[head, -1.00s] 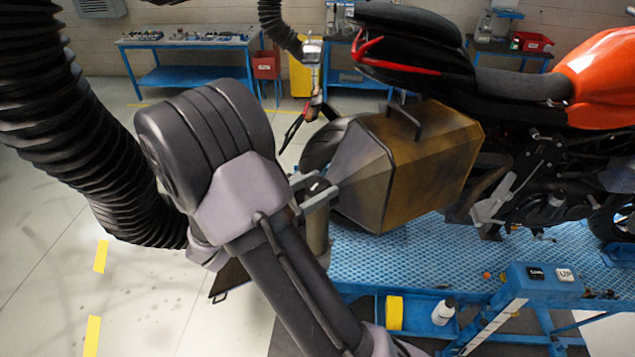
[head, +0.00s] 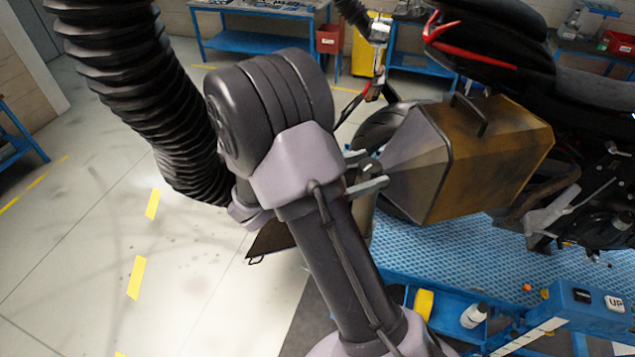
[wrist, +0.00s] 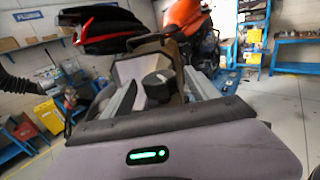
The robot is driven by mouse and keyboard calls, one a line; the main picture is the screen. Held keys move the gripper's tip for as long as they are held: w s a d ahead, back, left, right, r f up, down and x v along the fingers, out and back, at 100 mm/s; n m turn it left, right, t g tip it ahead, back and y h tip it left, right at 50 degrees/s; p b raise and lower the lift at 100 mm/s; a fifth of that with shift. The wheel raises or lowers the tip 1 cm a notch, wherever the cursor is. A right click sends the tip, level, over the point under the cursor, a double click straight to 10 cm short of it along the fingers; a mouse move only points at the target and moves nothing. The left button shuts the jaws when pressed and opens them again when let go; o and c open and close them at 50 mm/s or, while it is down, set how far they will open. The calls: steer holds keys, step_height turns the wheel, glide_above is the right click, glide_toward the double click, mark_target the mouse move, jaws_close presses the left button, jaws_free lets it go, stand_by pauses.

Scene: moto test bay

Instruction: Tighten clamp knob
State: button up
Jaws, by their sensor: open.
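A dark round knob (wrist: 157,85), which I take for the clamp knob, shows in the wrist view between my fingers. My gripper (head: 372,170) is open, its two pale fingers on either side of the knob. I cannot tell whether either finger touches it. In the head view the knob is mostly hidden by the fingers and is only a small dark shape. Right behind it stands a brown, worn funnel-shaped hood (head: 490,165) with a handle on top. A grey-green post (head: 362,222) stands below my gripper, partly hidden by my arm.
The black and orange motorcycle stands to the right, over a blue textured lift platform (head: 440,245). The floor at left is clear.

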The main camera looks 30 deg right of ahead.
steer(key=w+a+b, duration=0.2)
steer(key=a, duration=1.4)
steer(key=s+d+f+m+g+y+b, duration=0.1)
steer(key=s+f+m+y+b, duration=0.5)
steer(key=f+b, duration=0.55)
steer(key=s+d+f+m+y+b, duration=0.1)
steer(key=s+f+m+y+b, duration=0.35)
steer(key=f+b, duration=0.75)
steer(key=s+a+f+m+t+y+b, duration=0.4)
steer(key=a+f+m+t+y+b, duration=0.5)
steer(key=f+b, duration=0.6)
steer(key=a+m+b, duration=0.1)
steer(key=a+b, duration=0.1)
steer(key=b, duration=0.3)
steer(key=shift+a, duration=0.15)
steer(key=shift+m, duration=0.25)
